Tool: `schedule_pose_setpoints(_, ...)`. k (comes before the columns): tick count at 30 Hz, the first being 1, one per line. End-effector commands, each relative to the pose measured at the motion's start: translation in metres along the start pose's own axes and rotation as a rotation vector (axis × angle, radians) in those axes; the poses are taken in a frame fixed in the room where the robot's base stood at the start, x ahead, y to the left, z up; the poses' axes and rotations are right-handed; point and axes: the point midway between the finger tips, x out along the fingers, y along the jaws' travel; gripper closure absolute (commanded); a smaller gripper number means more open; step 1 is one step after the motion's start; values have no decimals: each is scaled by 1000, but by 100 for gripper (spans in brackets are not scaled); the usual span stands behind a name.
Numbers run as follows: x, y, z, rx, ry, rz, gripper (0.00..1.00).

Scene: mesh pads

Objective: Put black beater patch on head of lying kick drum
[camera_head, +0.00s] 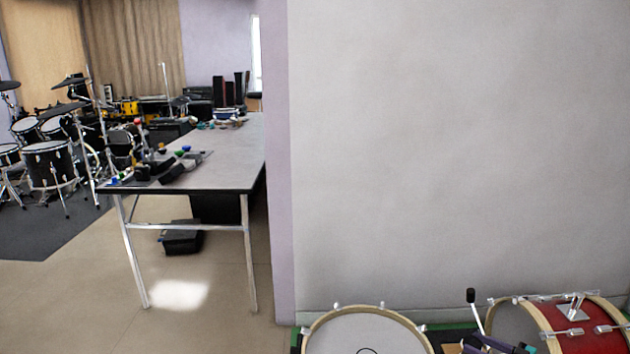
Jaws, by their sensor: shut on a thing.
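The lying kick drum (342,331) is at the bottom edge, right of centre, cut off by the frame. Its pale head faces up inside a light wooden hoop with several metal lugs. Part of a thin dark ring (367,350) shows on the head at the bottom edge. I cannot make out the black beater patch. My gripper is not in view.
Right of the lying drum is a black-tipped beater on a metal rod (473,305), with dark parts below. A red drum (570,320) lies on its side at bottom right. A grey wall (460,150) stands behind. At left are a long table (225,160), open floor and drum kits.

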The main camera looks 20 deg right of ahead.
Motion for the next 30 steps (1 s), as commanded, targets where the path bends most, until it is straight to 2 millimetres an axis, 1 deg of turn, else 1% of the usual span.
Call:
schedule_pose_setpoints(1,14,-4,-7,-5,0,-23,77)
schedule_pose_setpoints(3,31,-9,-16,-10,0,-50,77)
schedule_pose_setpoints(8,70,-26,-37,-19,0,-112,77)
schedule_pose_setpoints(14,116,-51,-65,-30,0,-189,77)
schedule_pose_setpoints(18,147,-72,-85,-39,0,-240,77)
schedule_pose_setpoints(23,180,-99,-107,-47,0,-296,77)
schedule_pose_setpoints(30,226,-144,-140,-60,0,-376,77)
